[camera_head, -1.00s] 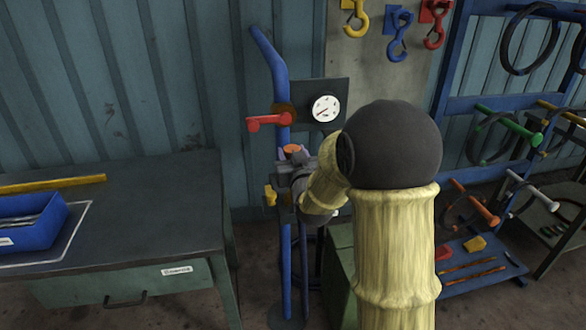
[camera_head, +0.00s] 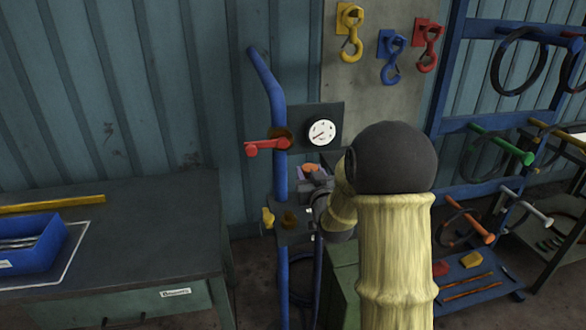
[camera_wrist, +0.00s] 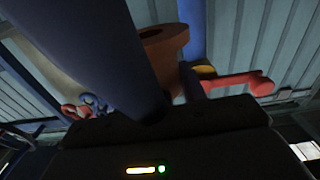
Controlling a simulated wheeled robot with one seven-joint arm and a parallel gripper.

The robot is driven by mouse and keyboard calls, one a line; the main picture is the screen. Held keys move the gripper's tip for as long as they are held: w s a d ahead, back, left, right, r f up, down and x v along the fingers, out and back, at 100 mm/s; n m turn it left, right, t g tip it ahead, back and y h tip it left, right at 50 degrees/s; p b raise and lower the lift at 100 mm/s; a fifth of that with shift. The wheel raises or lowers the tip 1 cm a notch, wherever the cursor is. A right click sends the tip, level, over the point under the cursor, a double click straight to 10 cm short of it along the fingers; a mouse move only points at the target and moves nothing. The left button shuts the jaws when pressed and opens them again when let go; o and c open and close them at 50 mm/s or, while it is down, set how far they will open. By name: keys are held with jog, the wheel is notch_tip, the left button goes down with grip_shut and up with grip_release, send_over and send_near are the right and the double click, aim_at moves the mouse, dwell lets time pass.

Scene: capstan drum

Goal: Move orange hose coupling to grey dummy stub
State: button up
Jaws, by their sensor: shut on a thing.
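The orange hose coupling (camera_head: 312,168) is between the purple fingers of my gripper (camera_head: 313,173), beside the blue standpipe and just below the gauge panel. In the wrist view the coupling (camera_wrist: 166,46) is a short orange-brown piece with a dark round opening on top, and a large purple finger (camera_wrist: 85,45) covers its left side. My gripper is shut on it. A dark hose hangs below my wrist. A grey peg (camera_head: 526,207) sticks out of the blue rack at the right; I cannot tell whether it is the grey dummy stub.
A red lever (camera_head: 266,147), a gauge (camera_head: 322,132) and a yellow handle (camera_head: 268,217) are close around my gripper on the blue standpipe (camera_head: 281,185). A bench (camera_head: 150,230) stands at left. The blue rack (camera_head: 455,125) with coloured pegs and hoses is at right.

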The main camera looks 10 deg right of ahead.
jog(key=d+p, duration=0.1)
jog(key=d, duration=0.2)
jog(key=d+f+p, duration=0.1)
jog(key=d+p, duration=0.1)
jog(key=d, duration=0.2)
jog(key=s+d+p, duration=0.1)
jog(key=d, duration=0.2)
jog(key=shift+d+f, duration=0.15)
jog(key=shift+s+d+f, duration=0.1)
jog(key=shift+d+f, duration=0.2)
jog(key=shift+f, duration=0.05)
jog(key=shift+f, duration=0.1)
jog(key=shift+f+b, duration=0.7)
jog(key=shift+f, duration=0.75)
jog(key=shift+f+b, duration=1.75)
jog(key=shift+b, duration=0.15)
jog(key=shift+f+b, duration=0.5)
jog(key=shift+b, duration=0.05)
jog(key=o, duration=1.2)
